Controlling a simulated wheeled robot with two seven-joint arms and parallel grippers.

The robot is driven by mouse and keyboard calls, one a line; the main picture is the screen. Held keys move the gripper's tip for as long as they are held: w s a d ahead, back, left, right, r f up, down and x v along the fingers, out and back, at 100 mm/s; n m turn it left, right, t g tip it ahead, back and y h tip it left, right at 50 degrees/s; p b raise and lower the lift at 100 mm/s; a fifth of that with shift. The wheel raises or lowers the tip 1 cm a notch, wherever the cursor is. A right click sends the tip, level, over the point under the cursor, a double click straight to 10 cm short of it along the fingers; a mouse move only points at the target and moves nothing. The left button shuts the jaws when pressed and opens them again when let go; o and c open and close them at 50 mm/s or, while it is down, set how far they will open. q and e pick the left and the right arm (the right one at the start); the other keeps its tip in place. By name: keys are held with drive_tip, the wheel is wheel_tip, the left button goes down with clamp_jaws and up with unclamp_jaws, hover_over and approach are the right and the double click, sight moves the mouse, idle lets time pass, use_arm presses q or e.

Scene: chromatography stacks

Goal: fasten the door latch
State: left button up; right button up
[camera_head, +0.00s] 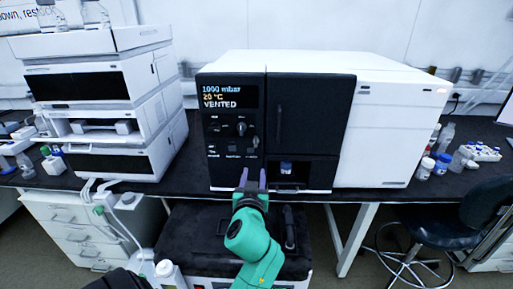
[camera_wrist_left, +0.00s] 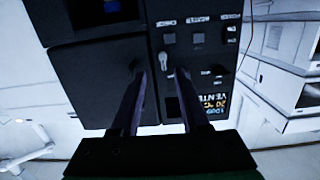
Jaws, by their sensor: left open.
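The dark door (camera_head: 312,115) on the front of the instrument looks closed, flush beside the control panel (camera_head: 228,130). A small light lever (camera_head: 255,142), perhaps the door latch, sits low on the panel by the door's edge. It also shows in the left wrist view (camera_wrist_left: 164,60), which is turned nearly upside down, with the door (camera_wrist_left: 90,85) on the left. My left gripper (camera_head: 253,177) is open and empty, in front of the panel's lower edge. In the wrist view the lever appears between its fingertips (camera_wrist_left: 160,80), with no clear contact.
The panel display (camera_head: 228,96) reads 1000 mbar, 20 °C, VENTED. A recess (camera_head: 305,176) with a blue-capped vial (camera_head: 286,168) lies below the door. A white module stack (camera_head: 150,100) stands left, bottles (camera_head: 427,166) right. A dark boxy unit (camera_head: 185,235) sits under the bench.

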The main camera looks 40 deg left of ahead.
sight(256, 139)
use_arm(q)
drive_tip(key=shift+t+y, duration=0.4)
drive_tip(key=shift+y, duration=0.1)
drive_tip(key=r+p+x, duration=0.1)
drive_tip(key=x, duration=0.3)
drive_tip(key=r+p+x, duration=0.1)
drive_tip(key=x, duration=0.4)
drive_tip(key=r+p+x, duration=0.1)
drive_tip(key=x, duration=0.4)
drive_tip(key=shift+a, duration=0.1)
drive_tip(key=shift+w+a, duration=0.2)
drive_tip(key=shift+a, duration=0.05)
drive_tip(key=shift+c, duration=0.3)
drive_tip(key=shift+d, duration=0.1)
clamp_jaws()
